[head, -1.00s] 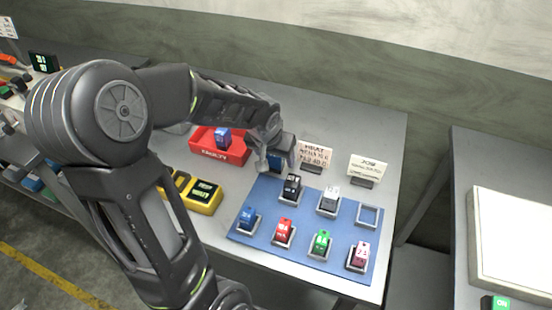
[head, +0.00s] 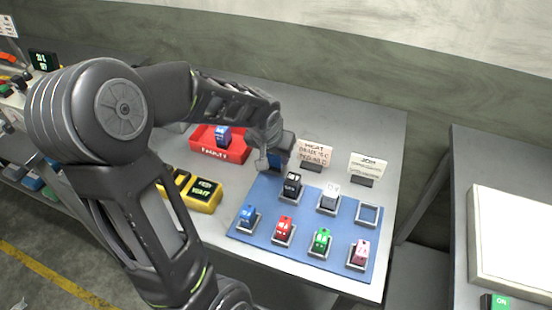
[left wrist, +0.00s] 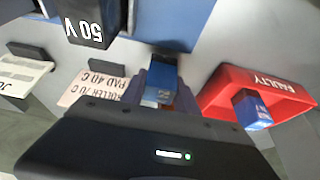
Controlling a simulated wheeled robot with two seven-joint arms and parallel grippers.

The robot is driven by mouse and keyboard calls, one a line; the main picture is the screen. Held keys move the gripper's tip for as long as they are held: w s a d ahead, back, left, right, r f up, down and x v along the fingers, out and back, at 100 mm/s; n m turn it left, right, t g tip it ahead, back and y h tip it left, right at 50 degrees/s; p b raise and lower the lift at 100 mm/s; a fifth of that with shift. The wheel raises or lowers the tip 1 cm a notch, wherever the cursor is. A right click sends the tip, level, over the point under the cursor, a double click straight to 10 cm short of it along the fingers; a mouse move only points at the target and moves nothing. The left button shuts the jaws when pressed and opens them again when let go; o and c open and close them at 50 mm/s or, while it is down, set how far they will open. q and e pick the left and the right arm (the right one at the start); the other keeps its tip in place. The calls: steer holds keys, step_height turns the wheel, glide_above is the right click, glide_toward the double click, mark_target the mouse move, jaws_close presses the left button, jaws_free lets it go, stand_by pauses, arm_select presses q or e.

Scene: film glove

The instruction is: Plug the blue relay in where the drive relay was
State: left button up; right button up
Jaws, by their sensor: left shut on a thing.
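My left gripper (head: 273,160) is shut on a blue relay (left wrist: 161,80) and holds it at the back left edge of the blue board (head: 300,254). The fingers hide much of it in the head view. The board has a back row with a black relay (head: 292,184), a grey-white relay (head: 329,196) and an empty socket (head: 368,214). The front row holds another blue relay (head: 247,215), a red (head: 284,229), a green (head: 321,240) and a pink one (head: 359,252). A blue relay (head: 223,136) sits in the red FAULTY tray (head: 238,154). My right gripper is not in view.
Another table (head: 463,170) with a pale panel stands at the right, across a gap.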

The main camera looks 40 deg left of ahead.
arm_select(q)
jaws_close()
steer(key=shift+r, duration=0.1)
steer(key=shift+r, duration=0.45)
steer(key=shift+w+d+r+b, duration=0.15)
steer(key=shift+r+b, duration=0.2)
steer(key=shift+r, duration=0.25)
steer(key=shift+s+d+r+b, duration=0.15)
steer(key=shift+r+b, duration=0.15)
steer(key=shift+r, duration=0.25)
steer(key=w+d+b, duration=0.1)
steer(key=d, duration=0.4)
steer(key=w+d+b, duration=0.2)
steer(key=d, duration=0.3)
steer(key=w+d+b, duration=0.1)
steer(key=w+d, duration=0.1)
steer(key=d, duration=0.3)
steer(key=shift+w+d+b, duration=0.1)
steer(key=shift+d+b, duration=0.15)
steer(key=shift+b, duration=0.15)
steer(key=shift+w+d, duration=0.1)
steer(key=shift+d, duration=0.4)
steer(key=shift+r, duration=0.1)
steer(key=shift+r, duration=0.1)
